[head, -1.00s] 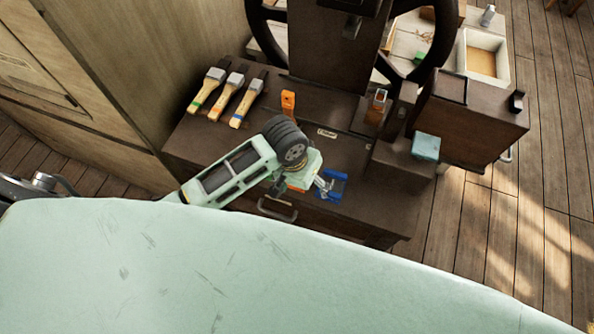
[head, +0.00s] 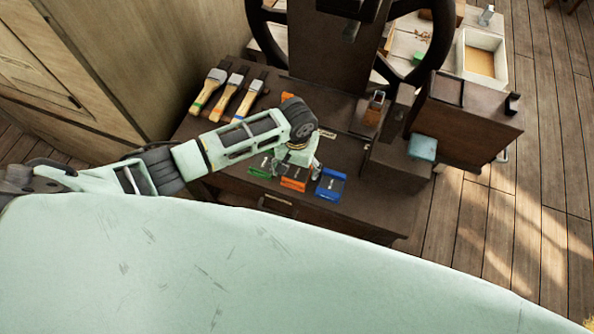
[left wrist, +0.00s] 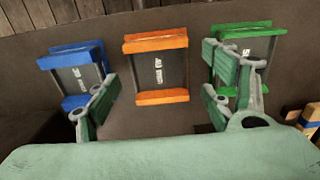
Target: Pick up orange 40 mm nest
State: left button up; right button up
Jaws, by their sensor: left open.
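The orange nest (head: 294,183) lies on the dark bench top, between a green nest (head: 262,167) and a blue nest (head: 330,185). In the left wrist view the orange nest (left wrist: 157,68) has two orange bars and a dark middle with a white label. The blue nest (left wrist: 77,75) is at its left and the green nest (left wrist: 245,60) at its right. My left gripper (left wrist: 165,95) is open and empty, its fingers spread wide on either side of the orange nest's place in the picture. In the head view my left gripper (head: 300,164) is just behind the orange nest. My right gripper is not in view.
Several brushes (head: 228,95) lie at the bench's left. The press (head: 335,50) with its handwheel stands at the back. A dark box (head: 465,118) and a light-blue block (head: 423,147) are at the right. A drawer handle (head: 277,206) is on the front.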

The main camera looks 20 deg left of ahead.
pick_arm(q)
jog(key=shift+f, duration=0.75)
jog(key=shift+c, duration=0.3)
jog(key=c, duration=1.5)
jog(key=shift+r, duration=0.1)
jog(key=shift+c, duration=0.4)
